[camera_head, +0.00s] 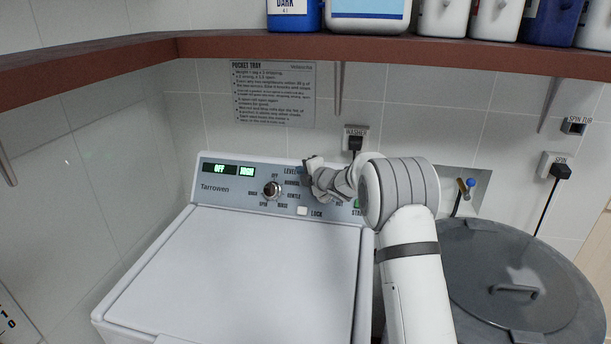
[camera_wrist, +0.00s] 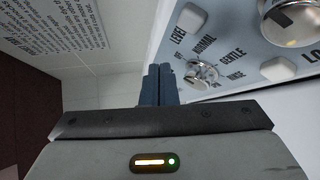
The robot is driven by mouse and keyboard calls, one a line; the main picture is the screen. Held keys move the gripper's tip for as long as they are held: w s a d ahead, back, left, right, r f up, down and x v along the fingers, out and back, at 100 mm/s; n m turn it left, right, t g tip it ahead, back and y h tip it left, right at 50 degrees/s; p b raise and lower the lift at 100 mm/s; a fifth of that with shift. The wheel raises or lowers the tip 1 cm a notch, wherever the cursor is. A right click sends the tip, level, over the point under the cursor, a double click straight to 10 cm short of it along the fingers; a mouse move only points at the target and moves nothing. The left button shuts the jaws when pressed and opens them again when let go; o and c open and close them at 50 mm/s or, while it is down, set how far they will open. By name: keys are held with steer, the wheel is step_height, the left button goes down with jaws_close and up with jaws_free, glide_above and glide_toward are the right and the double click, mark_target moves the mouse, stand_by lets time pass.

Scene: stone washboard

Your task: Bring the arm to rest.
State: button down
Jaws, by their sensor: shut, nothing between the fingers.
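My gripper (camera_head: 306,178) is in front of the right part of the washer's control panel (camera_head: 230,196) in the head view, with my arm reaching in from the lower right. In the wrist view the two dark blue fingers of my gripper (camera_wrist: 158,84) are together with nothing between them. A small metal knob (camera_wrist: 203,72) ringed by labels sits on the panel to the right of the fingers. The fingers look apart from it, though the exact gap is hard to tell. My wrist covers part of the panel's right side in the head view.
The washer's white lid (camera_head: 250,270) is closed and bare. A large dial (camera_head: 272,189) and a white button (camera_head: 302,211) are on the panel. A grey lidded tub (camera_head: 515,275) stands at right. A brown shelf (camera_head: 400,48) with bottles overhangs the wall. A sign (camera_head: 273,95) hangs behind.

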steer(key=s+d+r+m+g+h, duration=0.1)
steer(key=s+d+r+m+h, duration=0.35)
steer(key=s+d+m, duration=0.35)
steer(key=s+d+r+m+g+h, duration=0.1)
steer(key=s+d+r+m+h, duration=0.45)
steer(key=s, duration=0.45)
steer(key=s+d+f+m+g, duration=0.1)
steer(key=s+m, duration=0.3)
steer(key=s, duration=0.8)
steer(key=s+d+f+m+g+y, duration=0.1)
steer(key=s+f+m+g, duration=0.2)
steer(key=s, duration=0.9)
steer(key=s+d+f+m+g, duration=0.2)
steer(key=s+m, duration=0.3)
steer(key=s, duration=0.7)
steer(key=shift+s+f+g+y, duration=0.4)
steer(key=shift+f+g, duration=0.2)
steer(key=shift+g, duration=0.2)
steer(key=c, duration=2.2)
jaws_free()
steer(key=shift+m, duration=0.25)
